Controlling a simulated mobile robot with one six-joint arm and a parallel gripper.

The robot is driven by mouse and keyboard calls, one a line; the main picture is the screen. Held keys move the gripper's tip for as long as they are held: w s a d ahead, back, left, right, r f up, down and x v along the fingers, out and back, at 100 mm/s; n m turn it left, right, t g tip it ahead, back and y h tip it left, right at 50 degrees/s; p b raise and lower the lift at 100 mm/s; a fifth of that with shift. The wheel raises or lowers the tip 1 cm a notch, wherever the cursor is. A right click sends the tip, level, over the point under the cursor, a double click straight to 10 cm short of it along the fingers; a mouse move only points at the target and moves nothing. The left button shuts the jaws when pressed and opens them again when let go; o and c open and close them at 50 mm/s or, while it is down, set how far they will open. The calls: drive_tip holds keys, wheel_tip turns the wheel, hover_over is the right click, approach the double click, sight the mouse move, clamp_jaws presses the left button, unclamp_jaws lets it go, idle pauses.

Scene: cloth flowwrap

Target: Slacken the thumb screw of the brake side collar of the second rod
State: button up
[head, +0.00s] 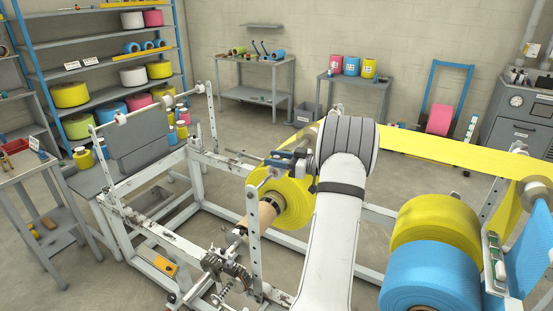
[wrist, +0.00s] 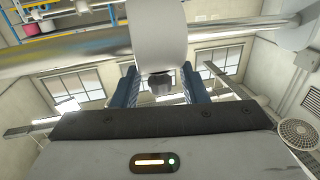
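In the wrist view a pale grey collar (wrist: 158,38) sits around a shiny metal rod (wrist: 232,32). A dark thumb screw (wrist: 160,83) sticks out of the collar toward my gripper. My gripper (wrist: 161,80) is open, with one blue finger on each side of the screw and a visible gap on both sides. In the head view my gripper (head: 276,160) is beside the yellow roll (head: 292,195) on the white frame. My arm and the gripper body hide the collar and screw there. I cannot tell from these frames which rod this is.
A yellow web (head: 450,152) runs from behind my arm to the right. Large yellow (head: 435,218) and blue (head: 430,275) rolls stand at the lower right. White frame uprights (head: 253,240) stand close to my arm. The floor left of the frame is partly clear.

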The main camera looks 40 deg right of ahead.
drive_tip(key=b+v, duration=0.2)
drive_tip(key=v, duration=0.5)
drive_tip(key=shift+s+d, duration=0.25)
drive_tip(key=shift+w, duration=0.1)
drive_tip(key=w+a+r+h, duration=0.1)
drive_tip(key=w, duration=0.1)
drive_tip(key=w+a+r+t+h, duration=0.1)
drive_tip(key=w+r, duration=0.1)
drive_tip(key=w+a+r+h, duration=0.1)
drive_tip(key=w, duration=0.1)
drive_tip(key=shift+r+m, duration=0.2)
drive_tip(key=shift+m, duration=0.2)
drive_tip(key=w+a+r+m+g+h, duration=0.1)
drive_tip(key=w+a+r+m+h, duration=0.1)
drive_tip(key=a+r+m+h, duration=0.65)
drive_tip(key=s+a+f+n+g, duration=0.1)
drive_tip(key=s+a+f+g, duration=0.3)
drive_tip(key=s+a, duration=0.5)
drive_tip(key=s+a+f+g+y, duration=0.1)
drive_tip(key=s+a+f+g, duration=0.2)
drive_tip(key=s+a, duration=0.7)
drive_tip(key=s+a+f+n+g, duration=0.1)
drive_tip(key=s+a+f+g, duration=0.3)
drive_tip(key=s+a, duration=0.5)
wheel_tip(320, 180, down, 2)
drive_tip(key=shift+s+a+f+n+g+y, duration=0.15)
drive_tip(key=shift+s+n+g+y, duration=0.2)
drive_tip(key=shift+s, duration=0.8)
